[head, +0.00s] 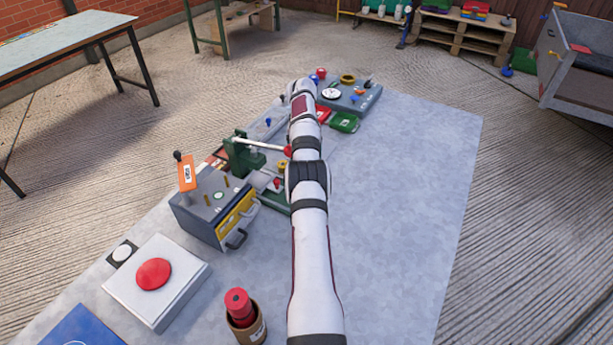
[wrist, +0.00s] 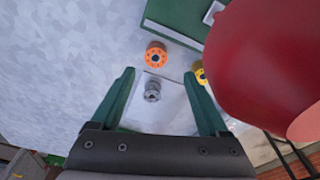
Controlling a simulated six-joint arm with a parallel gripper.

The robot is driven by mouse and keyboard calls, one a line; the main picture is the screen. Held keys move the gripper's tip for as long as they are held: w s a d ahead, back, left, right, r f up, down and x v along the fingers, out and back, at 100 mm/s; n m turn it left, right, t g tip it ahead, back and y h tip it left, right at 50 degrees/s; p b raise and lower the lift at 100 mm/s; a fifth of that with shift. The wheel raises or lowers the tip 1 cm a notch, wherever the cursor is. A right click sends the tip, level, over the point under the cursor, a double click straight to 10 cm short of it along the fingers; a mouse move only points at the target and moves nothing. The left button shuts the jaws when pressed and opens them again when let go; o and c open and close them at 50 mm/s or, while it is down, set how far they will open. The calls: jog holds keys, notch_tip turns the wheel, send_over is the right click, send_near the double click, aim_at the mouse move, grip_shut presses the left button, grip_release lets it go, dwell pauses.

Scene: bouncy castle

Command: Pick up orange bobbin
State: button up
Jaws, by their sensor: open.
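The orange bobbin (wrist: 156,55) stands on the grey table surface in the wrist view, just beyond and between the fingertips of my gripper (wrist: 159,74). My gripper is open, with one green finger on each side and nothing held. A grey metal bobbin (wrist: 152,92) shows between the fingers, on a pale square. A yellow bobbin (wrist: 200,74) is beside the right fingertip, partly hidden by a large red rounded thing. In the head view my arm covers the middle of the table, and I cannot make out the fingers or the orange bobbin for certain.
A green block (wrist: 178,18) lies close beyond the orange bobbin. The large red rounded thing (wrist: 262,65) fills the right of the wrist view. In the head view a green lever press (head: 243,155) and grey drawer box (head: 205,212) stand left of my arm; the table's right side (head: 400,200) is clear.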

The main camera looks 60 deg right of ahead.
jog(key=f, duration=0.6)
jog(key=shift+s+d+f, duration=0.25)
jog(key=shift+s, duration=0.05)
jog(key=shift+c, duration=0.2)
grip_shut()
